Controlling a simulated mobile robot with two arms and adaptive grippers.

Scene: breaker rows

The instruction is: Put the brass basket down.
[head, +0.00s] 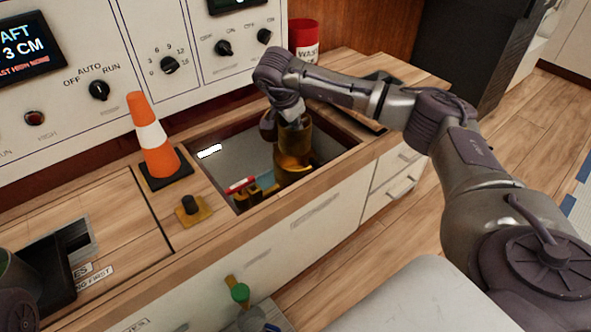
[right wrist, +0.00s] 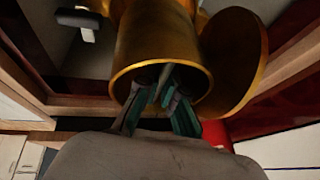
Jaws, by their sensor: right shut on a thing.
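The brass basket (head: 294,160) is a golden cylinder, standing upright or nearly so inside the open recess (head: 222,185) in the wooden counter. My right gripper (head: 290,116) is above it, reaching down into its top. In the right wrist view the basket (right wrist: 157,45) shows its round open mouth, with a round brass disc (right wrist: 235,55) beside it. The teal fingertips of my right gripper (right wrist: 160,92) are inside the mouth, shut on a part of the basket that is mostly hidden. I cannot tell whether its bottom touches the recess floor.
An orange and white cone (head: 155,140) stands left of the recess. A dark knob on a yellow plate (head: 191,209) is in front of it. Small red, yellow and blue items (head: 258,187) lie in the recess, left of the basket. A red can (head: 304,38) stands behind.

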